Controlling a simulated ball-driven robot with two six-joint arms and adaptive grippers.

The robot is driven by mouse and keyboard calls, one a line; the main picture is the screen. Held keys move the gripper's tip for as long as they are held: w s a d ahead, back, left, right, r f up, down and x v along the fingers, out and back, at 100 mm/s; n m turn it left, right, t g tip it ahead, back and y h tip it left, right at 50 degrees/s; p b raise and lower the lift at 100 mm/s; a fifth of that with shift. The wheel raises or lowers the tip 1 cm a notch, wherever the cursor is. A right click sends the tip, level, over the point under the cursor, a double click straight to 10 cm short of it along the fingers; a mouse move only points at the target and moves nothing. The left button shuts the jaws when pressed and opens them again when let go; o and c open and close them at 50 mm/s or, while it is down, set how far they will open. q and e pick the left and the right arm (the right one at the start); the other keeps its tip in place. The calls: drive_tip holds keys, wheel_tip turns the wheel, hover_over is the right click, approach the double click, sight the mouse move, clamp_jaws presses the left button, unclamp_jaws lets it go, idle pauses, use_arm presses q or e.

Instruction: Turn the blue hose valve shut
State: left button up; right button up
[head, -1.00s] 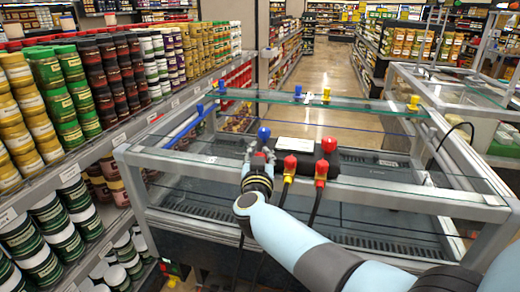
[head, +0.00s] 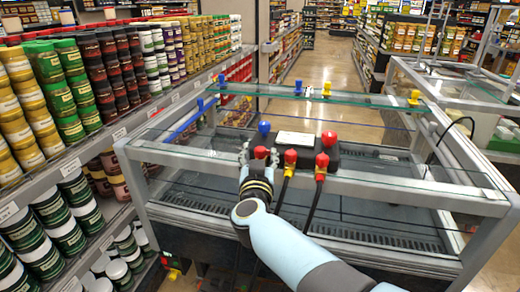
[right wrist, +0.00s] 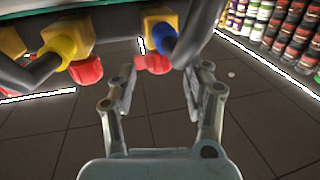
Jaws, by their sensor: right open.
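My right gripper (head: 258,155) is open. In the right wrist view its fingers (right wrist: 163,88) are spread with nothing between their tips, apart from the valve as far as I can tell. My left gripper is not in view.
Two red-capped fittings (head: 290,157) (head: 321,165) with black hoses stand close to the right. A black block with a white label (head: 294,138) and a red knob (head: 329,138) lie behind. The metal frame rail (head: 400,192) runs below. Stocked shelves stand left.

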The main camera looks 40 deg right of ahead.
sight(260, 152)
drive_tip(key=shift+v, duration=2.05)
